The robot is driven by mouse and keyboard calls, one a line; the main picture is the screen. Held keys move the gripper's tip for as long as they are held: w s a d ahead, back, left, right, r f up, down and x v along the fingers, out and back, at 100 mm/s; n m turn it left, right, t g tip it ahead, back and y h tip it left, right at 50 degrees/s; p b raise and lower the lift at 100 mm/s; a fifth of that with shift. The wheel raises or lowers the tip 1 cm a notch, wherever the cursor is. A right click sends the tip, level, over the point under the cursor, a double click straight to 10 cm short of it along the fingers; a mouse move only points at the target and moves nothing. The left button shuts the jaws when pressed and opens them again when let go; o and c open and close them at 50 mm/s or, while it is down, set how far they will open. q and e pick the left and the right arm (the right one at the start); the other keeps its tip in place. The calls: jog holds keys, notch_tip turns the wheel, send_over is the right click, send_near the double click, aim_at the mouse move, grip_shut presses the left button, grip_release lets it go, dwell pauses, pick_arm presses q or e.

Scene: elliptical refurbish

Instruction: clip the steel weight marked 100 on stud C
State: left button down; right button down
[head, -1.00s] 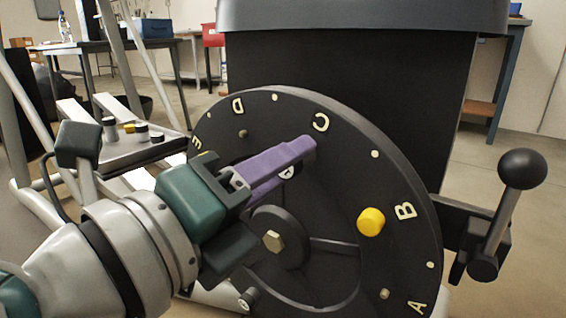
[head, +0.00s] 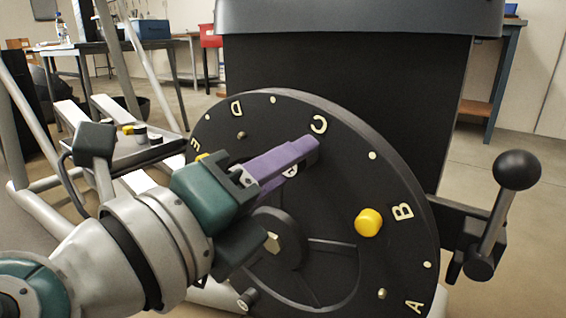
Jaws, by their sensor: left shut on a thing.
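The black wheel (head: 345,185) stands tilted before me, with pale letters near its rim. The letter C (head: 319,124) is at the upper part. My left gripper (head: 304,152), with purple fingers, is shut at the wheel face just below the letter C. The fingers hide stud C and most of what they hold. A pale round patch (head: 291,170) shows just under the fingers; I cannot read a mark on it. I cannot tell whether the held weight touches the stud. My right gripper is not in view.
A yellow weight (head: 368,222) sits by letter B, and another yellow piece (head: 200,157) shows near E. Bare studs show by D (head: 241,135) and A (head: 382,293). A ball-ended lever (head: 500,205) stands at right. A tray (head: 150,152) at left holds small weights.

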pick_arm(q)
jog(key=c, duration=1)
grip_release()
jog(key=o, duration=0.5)
jog(key=shift+w+d, duration=0.1)
jog(key=shift+w, duration=0.1)
jog(key=shift+s, duration=0.1)
jog(key=p+v, duration=0.2)
jog(key=v, duration=0.8)
jog(key=shift+r, duration=0.1)
